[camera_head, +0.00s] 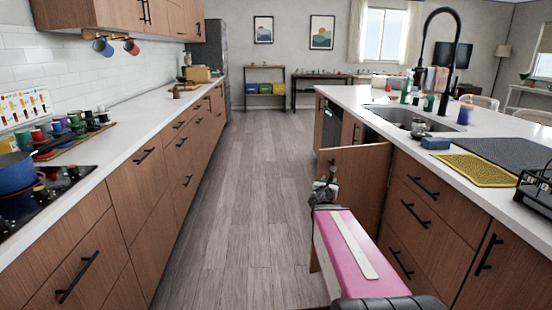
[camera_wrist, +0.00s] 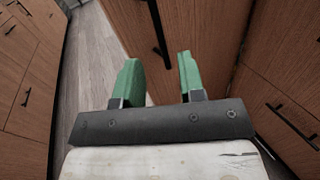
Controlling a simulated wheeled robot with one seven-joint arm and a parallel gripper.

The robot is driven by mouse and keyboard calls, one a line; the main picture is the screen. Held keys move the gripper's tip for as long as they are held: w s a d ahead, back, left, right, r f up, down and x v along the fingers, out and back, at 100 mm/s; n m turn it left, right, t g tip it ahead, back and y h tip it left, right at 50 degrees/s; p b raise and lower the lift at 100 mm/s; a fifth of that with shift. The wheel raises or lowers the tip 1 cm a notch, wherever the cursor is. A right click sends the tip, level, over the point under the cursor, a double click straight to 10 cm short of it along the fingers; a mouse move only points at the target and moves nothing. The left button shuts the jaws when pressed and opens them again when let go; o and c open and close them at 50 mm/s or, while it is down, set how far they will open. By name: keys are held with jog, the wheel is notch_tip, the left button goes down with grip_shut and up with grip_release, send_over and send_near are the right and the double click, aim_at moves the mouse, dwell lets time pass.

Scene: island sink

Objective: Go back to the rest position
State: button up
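My gripper (camera_head: 328,184) is in front of the island, at the end of my pink arm, beside a wooden cabinet door (camera_head: 362,178) that stands open into the aisle. In the wrist view its two green fingers (camera_wrist: 158,62) are apart, with nothing held between them. A black bar handle (camera_wrist: 156,25) on a wooden panel shows beyond the fingertips. I cannot tell the exact gap between the fingers and the handle.
The island counter (camera_head: 345,97) with sink (camera_head: 405,118) and drawers (camera_head: 425,205) is on the right. The left counter (camera_head: 130,132) carries cups (camera_head: 75,125) and a blue pot (camera_head: 17,172). The wooden floor (camera_head: 245,180) between them is clear.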

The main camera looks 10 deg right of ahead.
jog(key=s+a+f+m+g, duration=0.1)
jog(key=s+f+m+g, duration=0.5)
jog(key=m, duration=0.4)
jog(key=s+f+m+g, duration=0.35)
jog(key=f+m, duration=0.35)
jog(key=m, duration=0.4)
jog(key=s+a+f+m+g+y, duration=0.3)
jog(key=s+a+f+m+y, duration=0.1)
jog(key=a, duration=0.3)
jog(key=s+a+f+m+g+y, duration=0.3)
jog(key=a+m+y, duration=0.1)
jog(key=a, duration=0.2)
jog(key=shift+s+a+f+m, duration=0.4)
